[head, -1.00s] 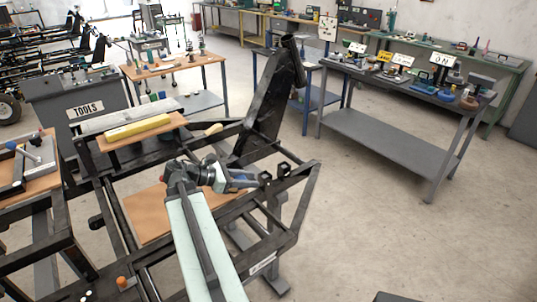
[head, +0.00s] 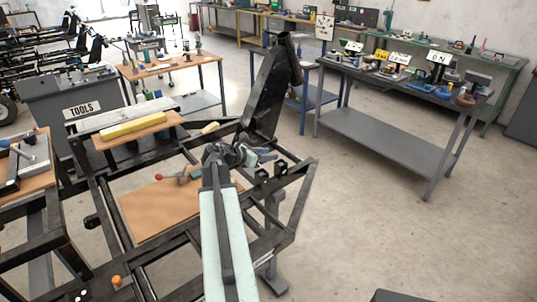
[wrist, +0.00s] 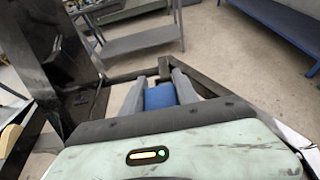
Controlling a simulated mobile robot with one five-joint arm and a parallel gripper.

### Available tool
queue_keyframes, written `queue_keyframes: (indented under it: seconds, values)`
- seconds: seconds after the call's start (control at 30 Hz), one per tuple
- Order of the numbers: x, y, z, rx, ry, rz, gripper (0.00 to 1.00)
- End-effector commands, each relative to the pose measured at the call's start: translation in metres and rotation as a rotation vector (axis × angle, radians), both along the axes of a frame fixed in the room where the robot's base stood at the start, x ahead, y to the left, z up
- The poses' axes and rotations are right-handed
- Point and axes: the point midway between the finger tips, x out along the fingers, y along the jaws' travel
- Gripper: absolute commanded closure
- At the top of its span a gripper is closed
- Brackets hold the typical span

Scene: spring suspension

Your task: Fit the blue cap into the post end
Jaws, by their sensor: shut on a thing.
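The blue cap (wrist: 160,96) shows in the wrist view between the two grey fingers of my gripper (wrist: 159,85), which is shut on it. In the head view my gripper (head: 266,156) is above the right part of the black frame (head: 302,190), and the cap is too small to tell apart there. Two short, square black post ends stand up from the frame just below and right of my gripper, a nearer one (head: 262,176) and a farther one (head: 281,167). My gripper appears apart from both. Which one takes the cap, I cannot tell.
A tall black upright (head: 268,90) rises from the frame just behind my gripper. A brown board (head: 150,215) lies inside the frame on the left. A grey workbench (head: 385,130) stands at the back right.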

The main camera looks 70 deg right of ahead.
Motion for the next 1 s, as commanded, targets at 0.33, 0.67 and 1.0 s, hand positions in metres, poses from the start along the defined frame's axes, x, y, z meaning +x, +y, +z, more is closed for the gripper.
queue_keyframes:
  seconds: [0.33,0.67,1.0]
  values:
    - [0.000,0.000,-0.023,0.000,0.000,-0.001,1.00]
    - [-0.001,0.000,-0.042,0.000,0.000,-0.002,1.00]
    - [-0.001,0.000,-0.058,0.000,0.000,-0.002,1.00]
